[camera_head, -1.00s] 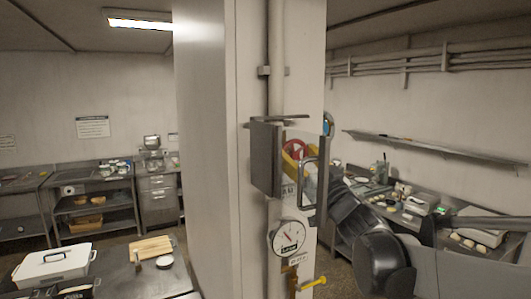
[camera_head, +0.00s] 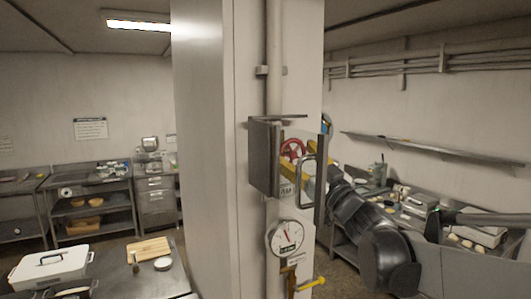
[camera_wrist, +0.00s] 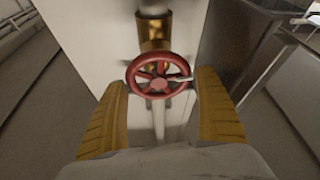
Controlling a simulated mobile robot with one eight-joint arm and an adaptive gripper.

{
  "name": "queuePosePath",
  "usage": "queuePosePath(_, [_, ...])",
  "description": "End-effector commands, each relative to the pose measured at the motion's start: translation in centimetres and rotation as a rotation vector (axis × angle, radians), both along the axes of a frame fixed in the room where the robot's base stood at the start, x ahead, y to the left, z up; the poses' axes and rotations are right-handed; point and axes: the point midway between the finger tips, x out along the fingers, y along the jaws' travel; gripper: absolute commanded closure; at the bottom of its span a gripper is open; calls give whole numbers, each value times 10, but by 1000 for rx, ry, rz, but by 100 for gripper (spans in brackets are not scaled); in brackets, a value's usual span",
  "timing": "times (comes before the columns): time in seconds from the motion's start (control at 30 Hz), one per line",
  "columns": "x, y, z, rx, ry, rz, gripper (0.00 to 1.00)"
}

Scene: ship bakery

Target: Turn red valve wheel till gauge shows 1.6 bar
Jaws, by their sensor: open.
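The red valve wheel (camera_head: 293,149) sits on the pipe on the pillar, beside an open metal box door. In the wrist view the red wheel (camera_wrist: 160,82) shows face-on with its spokes and hub, below a brass fitting (camera_wrist: 153,32). My gripper (camera_wrist: 162,100) is open, with one yellow finger on each side of the wheel. No clear grip on the rim shows. In the head view my gripper (camera_head: 297,168) is partly hidden by the door frame and handle. The round white gauge (camera_head: 287,238) hangs below on the pipe; its needle points up and slightly left, its numbers too small to read.
The box's grey side panel (camera_head: 264,158) and framed door with a handle (camera_head: 307,182) stand close around my gripper. A yellow lever (camera_head: 311,284) is below the gauge. Worktables with bakery items stand left and right.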

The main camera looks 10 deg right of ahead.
Motion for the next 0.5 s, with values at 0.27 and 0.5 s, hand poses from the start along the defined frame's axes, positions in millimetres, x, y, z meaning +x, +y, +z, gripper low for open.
queuePosePath(0.27, [-45,-19,-20,-1,0,-5,18])
queuePosePath(0.5, [-86,-35,-38,0,0,-5,18])
